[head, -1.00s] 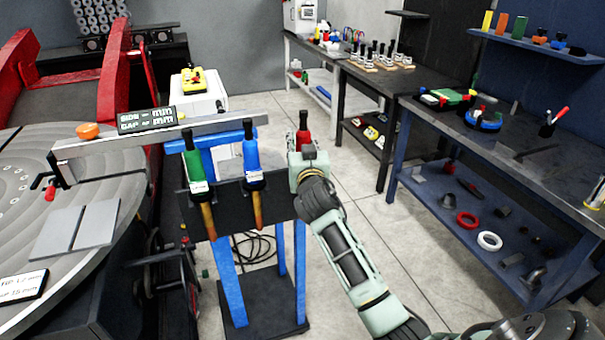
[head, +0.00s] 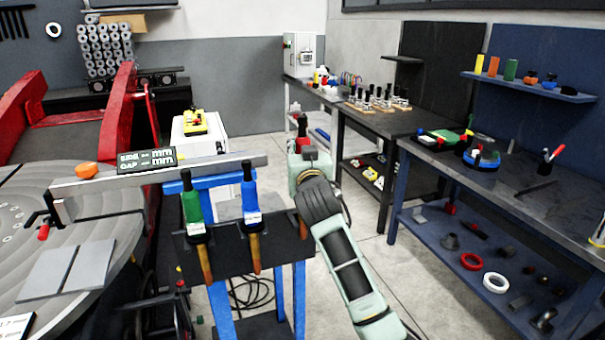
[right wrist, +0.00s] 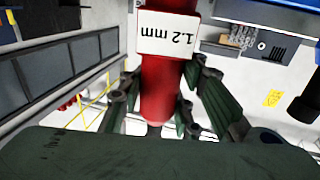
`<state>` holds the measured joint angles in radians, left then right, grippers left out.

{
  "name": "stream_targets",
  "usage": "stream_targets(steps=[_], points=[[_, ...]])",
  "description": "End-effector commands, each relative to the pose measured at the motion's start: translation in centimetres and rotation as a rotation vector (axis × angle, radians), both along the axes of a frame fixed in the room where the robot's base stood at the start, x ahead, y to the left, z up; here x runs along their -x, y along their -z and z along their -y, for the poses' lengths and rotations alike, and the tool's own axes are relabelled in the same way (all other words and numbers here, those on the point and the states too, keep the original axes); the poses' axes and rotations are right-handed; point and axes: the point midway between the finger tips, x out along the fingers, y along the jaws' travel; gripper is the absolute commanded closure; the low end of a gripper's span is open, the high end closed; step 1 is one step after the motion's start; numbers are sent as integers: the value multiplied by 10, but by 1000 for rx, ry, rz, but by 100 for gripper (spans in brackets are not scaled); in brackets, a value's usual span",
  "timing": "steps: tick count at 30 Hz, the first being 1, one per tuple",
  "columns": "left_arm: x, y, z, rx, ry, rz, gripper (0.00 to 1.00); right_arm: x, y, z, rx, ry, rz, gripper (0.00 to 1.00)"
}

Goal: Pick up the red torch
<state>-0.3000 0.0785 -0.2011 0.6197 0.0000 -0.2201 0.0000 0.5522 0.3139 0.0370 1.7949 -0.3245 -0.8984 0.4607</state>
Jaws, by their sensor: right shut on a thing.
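The red torch (head: 302,131) stands upright in my right gripper (head: 302,160), at the right end of the dark torch rack (head: 283,236). It sits higher than the green torch (head: 192,207) and the blue torch (head: 250,196), which hang in the rack. A bit of brown shows below the gripper at the rack's right end; I cannot tell whether the torch's lower end is clear of its slot. In the right wrist view the fingers flank the red body (right wrist: 165,88), which has a "1.2 mm" label (right wrist: 168,34). My left gripper is not in view.
The round positioner table (head: 30,220) with grey plates and a long bar (head: 225,166) lies left of the rack. A blue workbench (head: 480,185) with tools stands at the right. Open floor (head: 375,265) lies between rack and bench.

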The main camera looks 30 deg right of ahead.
Motion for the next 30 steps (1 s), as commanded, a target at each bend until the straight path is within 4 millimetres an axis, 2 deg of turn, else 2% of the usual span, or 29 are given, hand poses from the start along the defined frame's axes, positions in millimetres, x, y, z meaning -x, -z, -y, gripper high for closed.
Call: stream_targets(steps=[1, 21, 27, 30], points=[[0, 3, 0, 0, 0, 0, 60, 1, -16, 0, 5, 0, 17, 100], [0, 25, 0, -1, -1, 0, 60, 1, -144, 0, 4, -1, 16, 100], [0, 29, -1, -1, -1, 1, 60, 1, -172, 0, 4, -1, 14, 100], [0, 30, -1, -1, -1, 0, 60, 1, -180, 0, 4, -1, 12, 100]])
